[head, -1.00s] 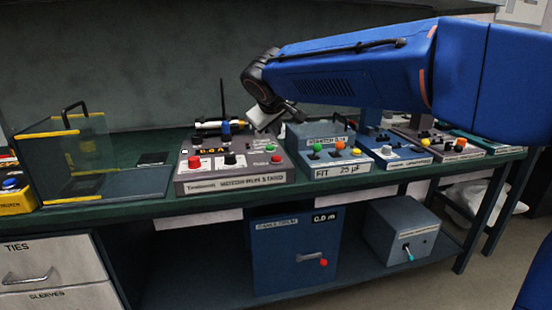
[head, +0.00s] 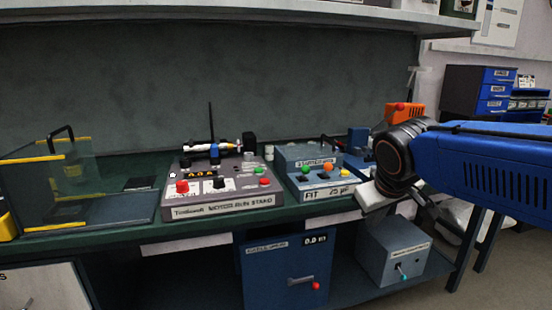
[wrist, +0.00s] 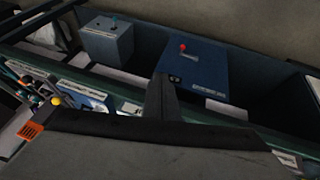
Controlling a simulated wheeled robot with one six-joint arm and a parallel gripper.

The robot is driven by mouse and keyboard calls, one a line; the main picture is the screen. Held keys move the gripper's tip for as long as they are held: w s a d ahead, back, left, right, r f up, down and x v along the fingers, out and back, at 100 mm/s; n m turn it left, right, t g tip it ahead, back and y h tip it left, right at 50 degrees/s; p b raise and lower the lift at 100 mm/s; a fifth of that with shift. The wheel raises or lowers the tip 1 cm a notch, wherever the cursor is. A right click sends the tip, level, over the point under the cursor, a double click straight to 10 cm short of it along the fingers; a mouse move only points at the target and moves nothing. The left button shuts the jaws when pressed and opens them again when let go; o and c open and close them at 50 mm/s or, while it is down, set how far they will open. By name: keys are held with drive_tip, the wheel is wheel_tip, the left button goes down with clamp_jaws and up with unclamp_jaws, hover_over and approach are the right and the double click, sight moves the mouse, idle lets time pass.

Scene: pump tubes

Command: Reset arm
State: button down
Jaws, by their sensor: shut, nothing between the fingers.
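My blue arm reaches in from the right in the head view. My gripper (head: 432,212) hangs from its dark wrist joint, in front of the bench's right part. In the wrist view my gripper's dark fingers (wrist: 162,92) are together with nothing held. The grey motor run stand (head: 222,185) and the blue-grey FIT box (head: 318,172) stand on the green bench, left of and apart from my gripper. My arm hides the bench's right end.
A blue box with a red-knobbed lever (head: 284,272) and a grey box (head: 390,250) stand on the lower shelf. A clear yellow-edged guard (head: 75,190) is on the bench at left. Blue drawers (head: 493,90) stand at the back right. Open air lies above the bench's middle.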

drive_tip(key=s+d+f+m, duration=0.1)
drive_tip(key=s+d+f, duration=0.2)
drive_tip(key=s+f, duration=0.3)
drive_tip(key=s+d+f+m+g+y, duration=0.1)
drive_tip(key=s+f, duration=0.5)
drive_tip(key=s, duration=0.6)
drive_tip(key=shift+d+m, duration=0.8)
drive_tip(key=shift+d, duration=0.15)
idle(0.5)
